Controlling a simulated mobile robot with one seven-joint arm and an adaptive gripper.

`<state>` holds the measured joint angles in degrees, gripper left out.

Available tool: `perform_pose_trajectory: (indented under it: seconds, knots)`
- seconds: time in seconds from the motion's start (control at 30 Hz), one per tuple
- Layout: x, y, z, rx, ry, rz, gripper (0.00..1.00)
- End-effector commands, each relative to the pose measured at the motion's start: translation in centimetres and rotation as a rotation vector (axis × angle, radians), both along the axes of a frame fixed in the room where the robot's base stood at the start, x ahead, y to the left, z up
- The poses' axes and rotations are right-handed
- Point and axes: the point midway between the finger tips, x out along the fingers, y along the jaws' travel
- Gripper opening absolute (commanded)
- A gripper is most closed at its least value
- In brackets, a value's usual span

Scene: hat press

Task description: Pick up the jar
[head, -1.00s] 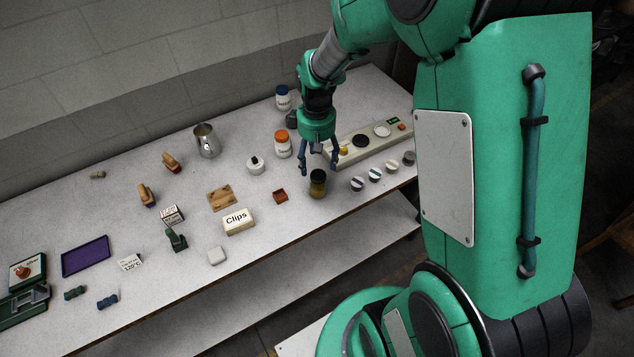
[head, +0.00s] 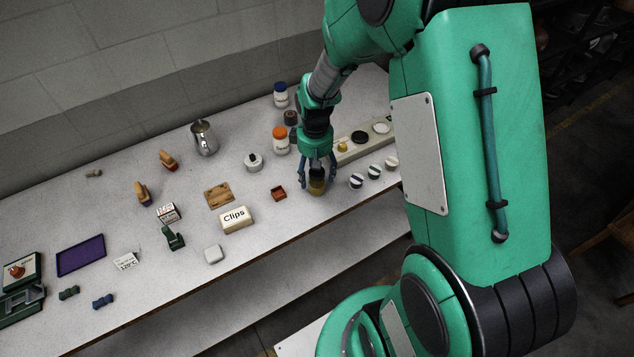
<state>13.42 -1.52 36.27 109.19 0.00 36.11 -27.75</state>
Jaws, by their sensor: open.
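The jar (head: 316,187), small with amber contents and a dark top, stands upright near the front edge of the table, right of the middle. My gripper (head: 317,182) points down over it, with one finger on each side of the jar. The fingers are open. I cannot tell whether either finger touches the jar. My gripper hides the upper part of the jar.
An orange-lidded bottle (head: 281,140) and a long control panel (head: 366,143) are behind. The table's front edge is close.

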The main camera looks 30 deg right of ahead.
Motion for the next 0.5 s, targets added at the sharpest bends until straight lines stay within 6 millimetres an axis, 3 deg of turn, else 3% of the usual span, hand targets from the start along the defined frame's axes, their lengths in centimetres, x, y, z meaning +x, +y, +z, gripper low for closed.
perform_pose_trajectory:
  seconds: [0.5]
  knots:
    - [0.02,-0.03,-0.76,0.000,-0.001,0.000,0.68]
